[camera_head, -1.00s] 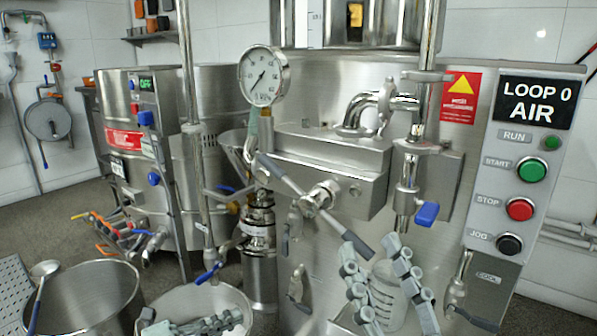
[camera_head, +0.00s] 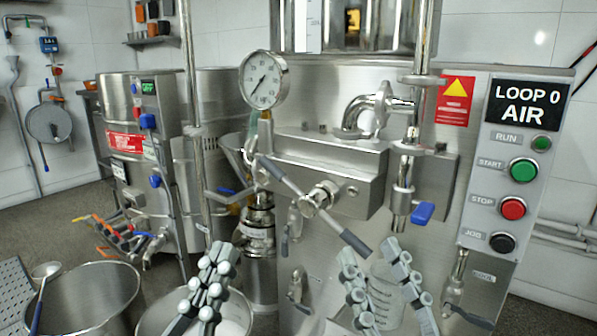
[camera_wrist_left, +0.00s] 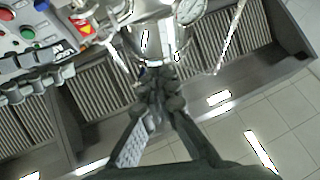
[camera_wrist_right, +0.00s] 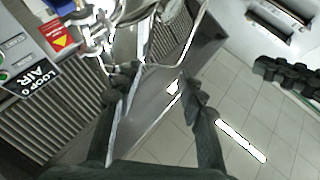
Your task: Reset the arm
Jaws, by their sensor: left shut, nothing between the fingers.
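My left gripper (camera_head: 219,256) stands upright in front of the white-rimmed bowl at the bottom of the head view. Its two grey fingers lie together with nothing visible between them. In the left wrist view its fingertips (camera_wrist_left: 158,88) meet. My right gripper (camera_head: 370,255) is in the lower right of the head view, fingers pointing up and well apart. In the right wrist view its fingertips (camera_wrist_right: 160,85) are also apart, with nothing held between them. A translucent beaker (camera_head: 383,290) shows behind the right fingers, partly hidden by them.
The steel mill (camera_head: 340,240) fills the middle, with a gauge (camera_head: 263,79), a long grey lever (camera_head: 315,207) and a blue-handled valve (camera_head: 423,213). The button panel (camera_head: 512,165) stands right. A steel pot (camera_head: 85,300) and the bowl (camera_head: 150,322) are at lower left.

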